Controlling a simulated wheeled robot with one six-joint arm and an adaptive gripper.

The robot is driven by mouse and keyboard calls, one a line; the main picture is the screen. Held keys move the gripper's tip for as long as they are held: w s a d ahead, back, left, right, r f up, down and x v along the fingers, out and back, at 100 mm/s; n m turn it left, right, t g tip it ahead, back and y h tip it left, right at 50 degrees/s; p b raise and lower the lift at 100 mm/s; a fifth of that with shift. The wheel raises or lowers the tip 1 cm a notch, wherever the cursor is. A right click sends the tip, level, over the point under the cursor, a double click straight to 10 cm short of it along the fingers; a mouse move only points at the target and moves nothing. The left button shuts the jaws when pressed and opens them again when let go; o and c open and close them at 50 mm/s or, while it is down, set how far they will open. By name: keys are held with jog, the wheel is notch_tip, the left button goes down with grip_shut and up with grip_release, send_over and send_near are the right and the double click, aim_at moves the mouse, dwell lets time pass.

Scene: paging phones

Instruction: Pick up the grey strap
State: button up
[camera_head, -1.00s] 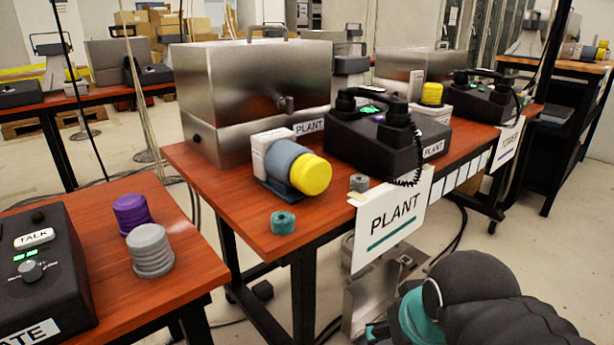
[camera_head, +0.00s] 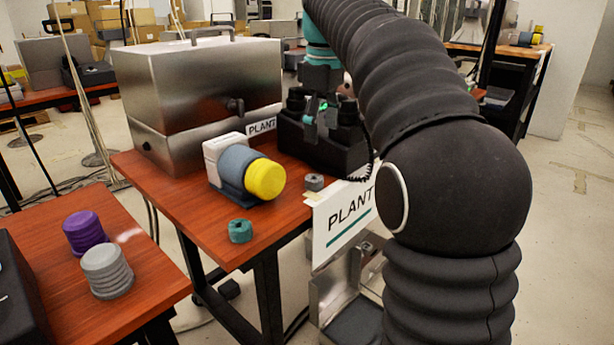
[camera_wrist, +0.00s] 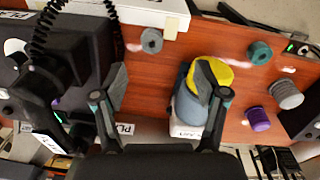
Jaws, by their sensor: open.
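The grey strap (camera_head: 314,182) is a small rolled coil on the red-brown table, between the yellow-capped motor and the black phone, near the front edge by the PLANT sign. In the wrist view the grey strap (camera_wrist: 152,40) lies above and between my fingers, clear of them. My gripper (camera_head: 322,122) is open and empty, in front of the black phone in the head view. In the wrist view its two fingers (camera_wrist: 161,84) are spread, the right one overlapping the motor. A teal coil (camera_head: 240,231) sits further left on the same table.
The yellow-capped motor (camera_head: 243,168) and black phone (camera_head: 325,140) flank the grey strap. A steel box (camera_head: 205,95) stands behind. The PLANT sign (camera_head: 345,215) hangs at the table edge. A purple cylinder (camera_head: 85,232) and grey ribbed cylinder (camera_head: 107,270) stand on the left table.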

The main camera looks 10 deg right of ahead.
jog(key=w+n, duration=0.1)
jog(key=w, duration=0.2)
jog(key=b, duration=0.3)
send_over(315, 178)
jog(key=shift+n+g, duration=0.3)
jog(key=shift+g, duration=0.1)
jog(key=f, duration=0.7)
jog(key=shift+d+f, duration=0.25)
jog(key=shift+f, duration=0.1)
jog(key=shift+a+f+b, duration=0.15)
jog(key=shift+f+b, duration=0.1)
jog(key=shift+f, duration=1.1)
jog(key=shift+a+f+b, duration=0.1)
jog(key=shift+f+b, duration=0.15)
jog(key=shift+f, duration=1.1)
jog(key=c, duration=0.9)
